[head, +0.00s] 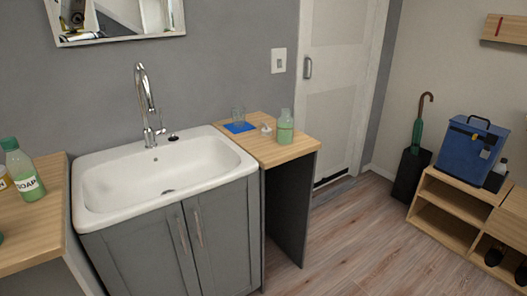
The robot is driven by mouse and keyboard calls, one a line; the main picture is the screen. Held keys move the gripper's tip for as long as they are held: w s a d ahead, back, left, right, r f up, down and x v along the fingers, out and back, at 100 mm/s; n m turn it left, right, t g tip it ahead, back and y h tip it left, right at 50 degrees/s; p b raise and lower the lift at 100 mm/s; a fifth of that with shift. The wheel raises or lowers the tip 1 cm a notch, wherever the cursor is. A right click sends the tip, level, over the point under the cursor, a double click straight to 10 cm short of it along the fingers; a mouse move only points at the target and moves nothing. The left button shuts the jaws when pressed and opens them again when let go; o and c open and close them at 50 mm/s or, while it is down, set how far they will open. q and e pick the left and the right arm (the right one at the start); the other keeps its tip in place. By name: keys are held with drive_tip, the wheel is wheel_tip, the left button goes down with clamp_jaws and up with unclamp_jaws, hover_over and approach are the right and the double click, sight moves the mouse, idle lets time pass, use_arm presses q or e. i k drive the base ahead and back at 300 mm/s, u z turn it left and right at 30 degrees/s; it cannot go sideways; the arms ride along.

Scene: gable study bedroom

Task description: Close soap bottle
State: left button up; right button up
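A green bottle with a white SOAP label (26,176) stands on the left wooden counter, with a green top on it. A second bottle (285,129), clear with pale green liquid, stands upright on the right wooden counter and appears to have no cap. A small whitish piece (266,129) lies just left of it; it is too small to tell if it is a cap or pump. Neither of my grippers is in view.
The white sink (215,187) with a tall chrome faucet (146,100) sits between the left counter (45,215) and the right counter (270,153). A clear glass (238,115) stands on a blue mat (240,127). The wooden floor (350,230) ahead right is clear.

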sight(285, 123)
drive_tip(key=z, duration=1)
drive_tip(key=i, duration=2)
drive_tip(key=u, duration=1)
drive_tip(key=i, duration=0.25)
drive_tip(key=u, duration=0.25)
